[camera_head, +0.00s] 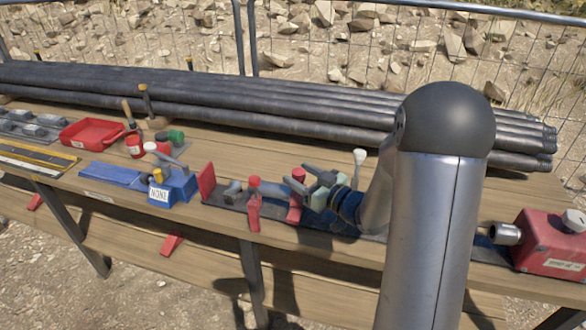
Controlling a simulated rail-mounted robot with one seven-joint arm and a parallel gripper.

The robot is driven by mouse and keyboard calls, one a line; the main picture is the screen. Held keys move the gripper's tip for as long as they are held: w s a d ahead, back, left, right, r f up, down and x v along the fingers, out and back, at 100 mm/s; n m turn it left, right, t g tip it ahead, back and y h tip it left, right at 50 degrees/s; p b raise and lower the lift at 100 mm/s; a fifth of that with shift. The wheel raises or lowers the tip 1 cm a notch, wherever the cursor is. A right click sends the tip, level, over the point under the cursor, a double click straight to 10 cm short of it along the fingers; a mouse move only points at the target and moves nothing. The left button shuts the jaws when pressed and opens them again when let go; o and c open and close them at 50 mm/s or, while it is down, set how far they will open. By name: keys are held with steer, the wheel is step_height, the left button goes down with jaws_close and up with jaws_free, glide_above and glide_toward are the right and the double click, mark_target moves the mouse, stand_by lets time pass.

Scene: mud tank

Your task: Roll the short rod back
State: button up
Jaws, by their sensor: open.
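A short grey rod (275,189) appears to lie along the dark strip at the bench's front edge, between red uprights. Its left end is near a red end plate (207,182). One red upright (254,203) stands in front of it and another red upright (295,206) stands close to my gripper. My gripper (308,182) is open, low over the strip at the right part of the rod, with its fingers pointing left. I cannot tell whether the fingers touch the rod. My arm hides the strip to the right.
A stack of long dark rods (250,105) lies along the back of the wooden bench. A red box (550,245) with a metal nozzle stands at the right end. A blue block (172,190), a red tray (92,132) and small tools are at left. A wire fence stands behind.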

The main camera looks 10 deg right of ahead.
mark_target(293, 171)
steer(key=shift+x, duration=1.6)
steer(key=shift+c, duration=0.3)
